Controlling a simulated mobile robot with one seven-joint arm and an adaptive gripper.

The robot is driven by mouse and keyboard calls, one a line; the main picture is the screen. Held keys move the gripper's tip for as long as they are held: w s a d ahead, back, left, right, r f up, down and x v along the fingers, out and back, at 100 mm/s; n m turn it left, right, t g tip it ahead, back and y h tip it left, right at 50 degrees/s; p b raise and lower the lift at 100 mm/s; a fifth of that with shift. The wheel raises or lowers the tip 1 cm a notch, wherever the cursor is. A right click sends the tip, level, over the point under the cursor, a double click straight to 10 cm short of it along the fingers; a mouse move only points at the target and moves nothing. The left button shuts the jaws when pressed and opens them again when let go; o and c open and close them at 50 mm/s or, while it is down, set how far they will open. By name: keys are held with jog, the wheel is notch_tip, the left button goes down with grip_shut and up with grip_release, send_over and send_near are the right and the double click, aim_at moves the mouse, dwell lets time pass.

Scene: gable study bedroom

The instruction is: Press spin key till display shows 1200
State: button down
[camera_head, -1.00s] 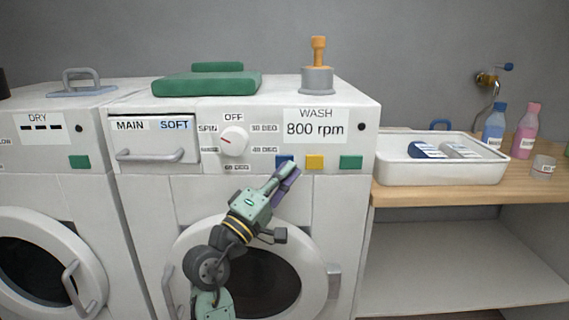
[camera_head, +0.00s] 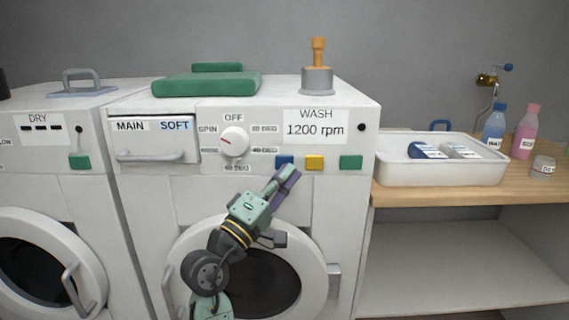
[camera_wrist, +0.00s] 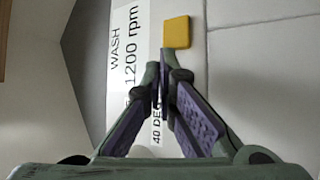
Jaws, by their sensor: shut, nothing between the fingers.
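The washing machine's display (camera_head: 315,129) reads WASH and 1200 rpm. It also shows in the wrist view (camera_wrist: 128,60). Below it on the front panel are a blue key (camera_head: 284,161), a yellow key (camera_head: 314,162) and a green key (camera_head: 350,162). None of these three keys carries a label I can read. My gripper (camera_head: 291,170) is shut and empty, with its tips just below the blue key and seemingly a little apart from the panel. In the wrist view the yellow key (camera_wrist: 177,32) is beyond my fingertips, and the blue key is hidden behind the fingers.
The dial (camera_head: 234,141) has a SPIN mark at its left. The detergent drawer (camera_head: 152,141) is shut. A dryer (camera_head: 45,145) stands left. A white tray (camera_head: 400,175) and bottles (camera_head: 526,136) are on the right counter.

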jog(key=shift+s, duration=0.1)
jog(key=s, duration=0.5)
dwell(0.5)
dwell(0.4)
